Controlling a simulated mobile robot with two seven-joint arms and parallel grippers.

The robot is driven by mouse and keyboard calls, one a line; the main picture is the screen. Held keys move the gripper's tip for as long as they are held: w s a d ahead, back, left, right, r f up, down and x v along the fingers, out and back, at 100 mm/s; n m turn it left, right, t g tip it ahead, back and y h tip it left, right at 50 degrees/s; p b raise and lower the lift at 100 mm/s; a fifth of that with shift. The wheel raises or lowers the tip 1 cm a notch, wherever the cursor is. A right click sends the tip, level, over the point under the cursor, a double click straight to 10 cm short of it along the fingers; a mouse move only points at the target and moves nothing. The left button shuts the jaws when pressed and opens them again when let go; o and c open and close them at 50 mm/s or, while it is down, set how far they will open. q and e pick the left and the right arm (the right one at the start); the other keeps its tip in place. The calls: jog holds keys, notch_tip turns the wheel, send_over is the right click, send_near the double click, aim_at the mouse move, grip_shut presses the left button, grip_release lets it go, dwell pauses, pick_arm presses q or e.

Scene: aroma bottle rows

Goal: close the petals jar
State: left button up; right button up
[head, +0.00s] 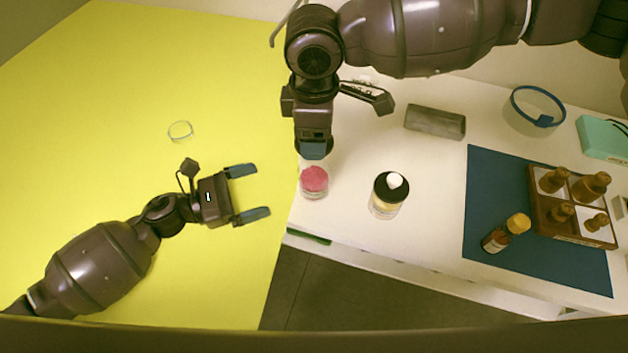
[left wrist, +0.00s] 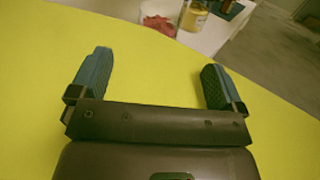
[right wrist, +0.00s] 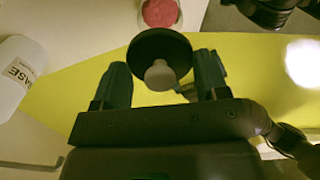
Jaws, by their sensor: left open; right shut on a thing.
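The petals jar (head: 314,184) is clear with pink petals and stands near the left edge of the white table. It shows at the top of the right wrist view (right wrist: 160,13) and the left wrist view (left wrist: 158,24), with no lid on it. My right gripper (head: 314,150) is just behind it in the head view, shut on a black lid (right wrist: 152,43) by its pale knob. The lid is apart from the jar in the right wrist view and hard to make out in the head view. My left gripper (head: 250,193) is open and empty over the yellow surface, left of the jar.
A black-lidded jar (head: 386,205) with yellowish contents stands right of the petals jar. Further right are a grey block (head: 435,122), a blue mat (head: 485,205), an amber bottle (head: 497,240), a wooden tray (head: 542,215) with several stoppers, and a blue ring (head: 515,105).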

pick_arm(q)
jog(key=x, duration=1.1)
jog(key=shift+d+f, duration=0.1)
jog(key=shift+d, duration=0.2)
jog(key=c, duration=1.4)
jog(key=shift+o, duration=0.2)
pick_arm(e)
send_over(315, 178)
jog(key=shift+a+f, duration=0.1)
jog(key=shift+f, duration=2.4)
jog(key=shift+f, duration=0.35)
grip_shut()
jog(key=shift+f, duration=0.55)
jog(key=shift+f, duration=0.15)
